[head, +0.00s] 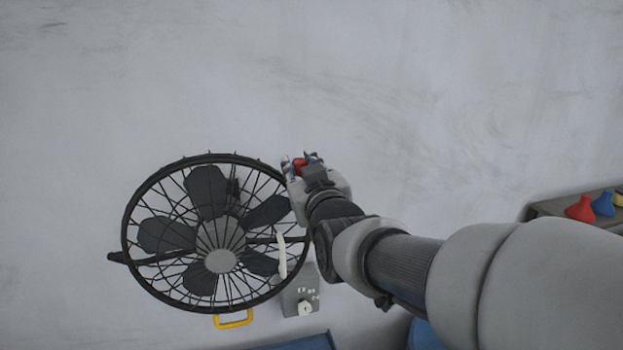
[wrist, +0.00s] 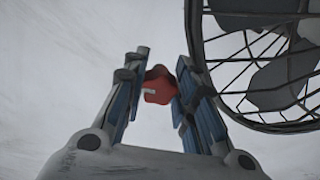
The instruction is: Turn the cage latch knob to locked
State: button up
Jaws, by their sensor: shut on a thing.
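The red cage latch knob (head: 300,165) is at the upper right rim of the round black fan cage (head: 125,235). In the wrist view the red knob (wrist: 157,90) has a small pale mark on its face. My gripper (head: 302,160) is at the knob, with its blue-padded fingers on either side of it. In the wrist view my gripper (wrist: 160,78) is shut on the knob. The cage (wrist: 200,60) passes close on the right there. The fingers hide part of the knob, and I cannot tell which setting its mark points to.
A grey control box (head: 298,292) with a pale dial is below the cage's right side, near a yellow handle (head: 233,320). A shelf at right holds red (head: 581,208) and blue (head: 603,204) flasks. The wall above is bare.

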jog(key=n+b, duration=0.4)
jog(key=shift+f+n, duration=0.1)
jog(key=shift+n, duration=0.2)
jog(key=n+b, duration=0.2)
jog(key=n, duration=0.1)
jog(key=shift+d+n, duration=0.1)
jog(key=shift+n, duration=0.2)
jog(key=n+b, duration=0.1)
jog(key=n, duration=0.2)
jog(key=shift+n, duration=0.3)
jog(key=shift+r+n+b, duration=0.15)
jog(key=shift+n, duration=0.75)
jog(key=shift+r+n+b, duration=0.15)
jog(key=shift+n, duration=0.75)
jog(key=o, duration=0.8)
jog(key=shift+o, duration=0.2)
